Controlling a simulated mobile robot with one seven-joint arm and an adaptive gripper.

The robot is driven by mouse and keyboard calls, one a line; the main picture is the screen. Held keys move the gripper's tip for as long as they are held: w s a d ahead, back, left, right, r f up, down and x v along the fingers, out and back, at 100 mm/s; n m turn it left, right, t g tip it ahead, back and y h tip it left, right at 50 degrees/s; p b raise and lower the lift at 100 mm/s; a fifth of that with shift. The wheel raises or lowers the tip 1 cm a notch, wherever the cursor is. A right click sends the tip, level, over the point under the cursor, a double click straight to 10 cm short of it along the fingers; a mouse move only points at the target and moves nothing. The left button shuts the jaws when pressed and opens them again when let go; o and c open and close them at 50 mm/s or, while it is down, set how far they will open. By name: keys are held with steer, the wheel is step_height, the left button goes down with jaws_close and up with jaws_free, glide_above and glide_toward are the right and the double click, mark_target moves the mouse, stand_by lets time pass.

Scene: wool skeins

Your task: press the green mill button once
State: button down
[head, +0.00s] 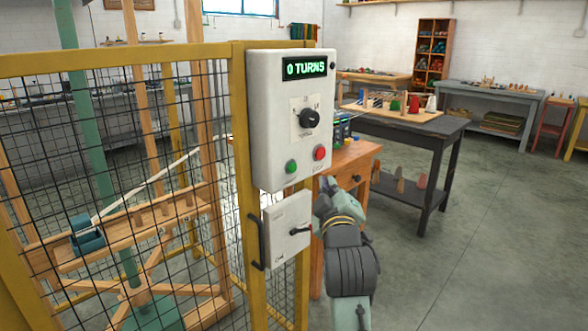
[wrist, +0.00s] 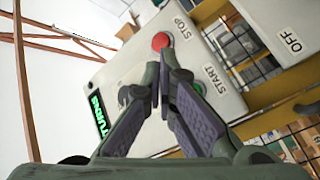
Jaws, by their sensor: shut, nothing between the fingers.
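The green mill button (head: 291,166) is on the lower left of a pale control box (head: 262,110), left of and slightly below the red button (head: 320,153). The box's display (head: 305,68) reads "0 TURNS". My gripper (head: 326,184) is shut and empty, just below and right of the box's lower edge in the head view. In the wrist view its fingertips (wrist: 163,58) meet in front of the box, close to the red STOP button (wrist: 161,41). The green button is mostly hidden behind a finger there, near the START label (wrist: 213,78). Contact with the box cannot be told.
A black knob (head: 309,118) sits above the buttons. A smaller switch box (head: 287,226) with a lever hangs below. A yellow mesh fence (head: 120,62) encloses a wooden mill at left. A wooden cabinet (head: 345,160) and dark table (head: 428,128) stand behind. Floor at right is clear.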

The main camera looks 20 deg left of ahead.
mark_target(292, 167)
steer(key=w+a, duration=0.2)
steer(key=a, duration=0.4)
steer(key=shift+w+a, duration=0.1)
stand_by(1.4)
steer(key=shift+w+a+p, duration=0.1)
steer(key=shift+a+p, duration=0.2)
